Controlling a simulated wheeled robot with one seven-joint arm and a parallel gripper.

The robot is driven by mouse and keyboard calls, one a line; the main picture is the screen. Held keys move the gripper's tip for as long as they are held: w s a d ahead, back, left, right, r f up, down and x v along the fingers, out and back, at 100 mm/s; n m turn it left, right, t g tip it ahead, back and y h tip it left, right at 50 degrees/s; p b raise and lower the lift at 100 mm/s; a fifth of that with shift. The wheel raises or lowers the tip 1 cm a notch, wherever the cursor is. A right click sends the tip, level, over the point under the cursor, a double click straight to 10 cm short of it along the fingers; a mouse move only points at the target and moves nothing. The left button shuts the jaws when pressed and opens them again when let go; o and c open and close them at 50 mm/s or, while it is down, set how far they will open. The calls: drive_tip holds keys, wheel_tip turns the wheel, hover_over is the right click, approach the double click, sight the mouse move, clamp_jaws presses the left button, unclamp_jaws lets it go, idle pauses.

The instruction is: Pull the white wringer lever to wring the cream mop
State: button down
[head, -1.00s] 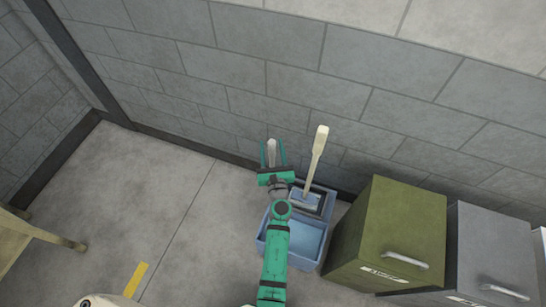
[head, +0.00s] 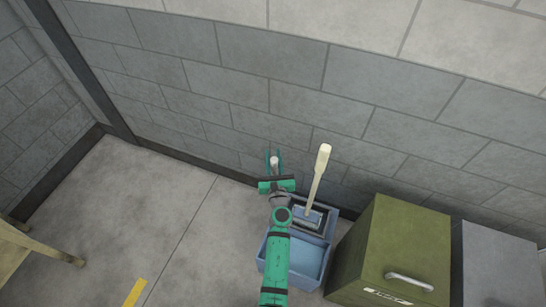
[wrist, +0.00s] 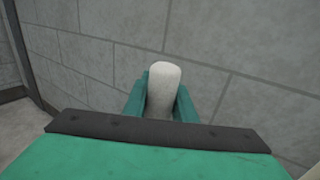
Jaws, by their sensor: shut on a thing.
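The white wringer lever (head: 274,160) shows as a pale rounded end between my gripper's fingers, and it also shows large in the wrist view (wrist: 163,88). My green gripper (head: 273,166) is shut on it, with one finger on each side. The lower part of the lever is hidden by my gripper and arm. The cream mop (head: 320,176) stands beside my gripper on the right, its handle tilted up and to the right, its lower end in the wringer (head: 308,216) on the blue bucket (head: 310,258). My arm covers the bucket's left part.
An olive cabinet (head: 405,240) stands close to the right of the bucket, with a grey cabinet (head: 495,265) beyond it. The grey block wall (head: 180,90) is close behind. Open floor (head: 130,215) lies to the left; a wooden piece of furniture (head: 40,248) stands at the far left.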

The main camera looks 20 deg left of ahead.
drive_tip(key=s, duration=0.7)
drive_tip(key=shift+a+r, duration=0.15)
drive_tip(key=shift+r, duration=0.05)
drive_tip(key=c, duration=2.5)
unclamp_jaws()
drive_tip(key=s, duration=0.2)
drive_tip(key=s+f, duration=0.1)
drive_tip(key=s, duration=0.2)
drive_tip(key=shift+s+a+f, duration=0.1)
drive_tip(key=shift+s+f, duration=0.05)
drive_tip(key=shift+s, duration=0.05)
drive_tip(key=shift+s+a, duration=0.1)
drive_tip(key=shift+s, duration=0.6)
